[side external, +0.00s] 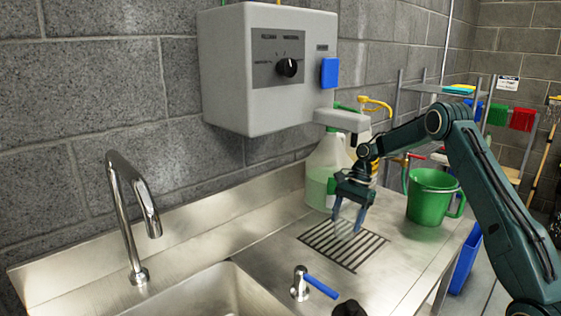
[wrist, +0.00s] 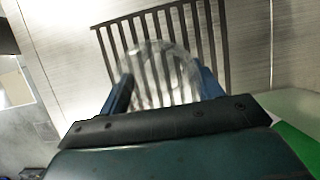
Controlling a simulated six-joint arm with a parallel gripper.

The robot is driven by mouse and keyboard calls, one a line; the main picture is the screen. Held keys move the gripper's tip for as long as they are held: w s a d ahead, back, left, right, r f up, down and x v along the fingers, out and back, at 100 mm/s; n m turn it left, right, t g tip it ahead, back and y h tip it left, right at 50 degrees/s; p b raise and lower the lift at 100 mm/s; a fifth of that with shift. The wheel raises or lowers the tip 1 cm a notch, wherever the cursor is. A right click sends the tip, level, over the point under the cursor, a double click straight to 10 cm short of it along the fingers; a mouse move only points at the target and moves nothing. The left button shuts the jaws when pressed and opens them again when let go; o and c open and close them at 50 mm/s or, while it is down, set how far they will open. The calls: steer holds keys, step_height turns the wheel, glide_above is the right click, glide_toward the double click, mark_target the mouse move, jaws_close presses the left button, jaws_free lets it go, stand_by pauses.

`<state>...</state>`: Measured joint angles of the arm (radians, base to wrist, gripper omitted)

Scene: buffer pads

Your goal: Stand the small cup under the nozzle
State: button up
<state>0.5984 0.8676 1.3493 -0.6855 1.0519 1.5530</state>
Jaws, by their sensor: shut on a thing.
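A small clear cup (wrist: 160,68) shows between my gripper's fingers in the wrist view, with the dark grate bars visible through it. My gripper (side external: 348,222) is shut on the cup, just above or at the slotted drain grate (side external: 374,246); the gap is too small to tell. In the side view the cup is hard to make out between the fingers. The nozzle (side external: 342,120) is the grey spout jutting from the lower right of the wall dispenser (side external: 270,70). My gripper is below the spout; exact alignment cannot be told.
A jug of pale green liquid (side external: 321,178) stands behind my gripper against the wall. A green bucket (side external: 431,198) stands to the right. A blue-handled valve (side external: 303,284) and the sink (side external: 215,292) are in front. A tall faucet (side external: 130,205) is at left.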

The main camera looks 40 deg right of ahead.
mark_target(353, 207)
steer(key=shift+f, duration=0.7)
steer(key=shift+f, duration=0.15)
steer(key=o, duration=1.1)
steer(key=shift+c, duration=0.2)
steer(key=shift+v, duration=3.6)
steer(key=shift+d+r, duration=0.1)
steer(key=shift+r, duration=0.15)
